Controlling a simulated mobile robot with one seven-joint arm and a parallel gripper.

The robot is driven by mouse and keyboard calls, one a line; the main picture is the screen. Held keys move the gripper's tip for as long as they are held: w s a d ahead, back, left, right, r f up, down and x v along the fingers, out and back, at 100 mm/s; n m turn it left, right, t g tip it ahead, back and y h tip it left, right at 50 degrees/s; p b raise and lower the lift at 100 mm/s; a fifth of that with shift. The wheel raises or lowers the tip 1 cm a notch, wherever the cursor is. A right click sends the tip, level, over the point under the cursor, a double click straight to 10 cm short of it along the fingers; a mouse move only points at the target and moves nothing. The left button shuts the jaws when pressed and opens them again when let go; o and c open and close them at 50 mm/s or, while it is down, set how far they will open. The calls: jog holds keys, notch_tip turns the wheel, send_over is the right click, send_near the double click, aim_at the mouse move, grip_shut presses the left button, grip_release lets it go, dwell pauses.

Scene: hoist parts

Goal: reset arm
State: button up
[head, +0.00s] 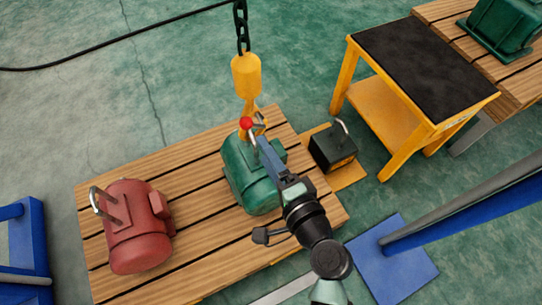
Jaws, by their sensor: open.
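My gripper (266,152) reaches up from the bottom of the head view, over the green motor (245,181) on the wooden pallet (205,254). Its jaws are open, with their ends near the top of this motor, just below the yellow chain hook (246,76). A red knob (246,123) shows at the hook's lower end. The hook hangs on a dark chain (241,25) over the motor. My gripper partly hides the motor and its lifting eye, so I cannot tell whether the hook is through the eye.
A red motor (138,228) with a metal loop lies at the pallet's left. A black block (333,148) with a shackle is right of the pallet. A yellow cart (417,68) stands at upper right, a blue post base (393,261) at lower right. Open floor lies upper left.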

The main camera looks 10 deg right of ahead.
jog(key=shift+v, duration=0.75)
jog(key=w+a+r+n+t, duration=0.1)
jog(key=w+r+n+t, duration=0.2)
jog(key=r, duration=0.8)
jog(key=w+a+r+n+t, duration=0.1)
jog(key=w+a+r+n, duration=0.2)
jog(key=r, duration=0.7)
jog(key=w+r+n+t, duration=0.25)
jog(key=r+n, duration=0.25)
jog(key=r, duration=0.6)
jog(key=s+r+n+t+h, duration=0.25)
jog(key=s+r, duration=0.35)
jog(key=r, duration=0.6)
jog(key=s+r+n+t+h, duration=0.15)
jog(key=s+r+t, duration=0.3)
jog(key=r, duration=0.85)
notch_tip(320, 180, up, 35)
jog(key=g+p, duration=0.1)
jog(key=p, duration=3.5)
jog(key=shift+a+m+h, duration=0.25)
jog(key=shift+m+h, duration=0.15)
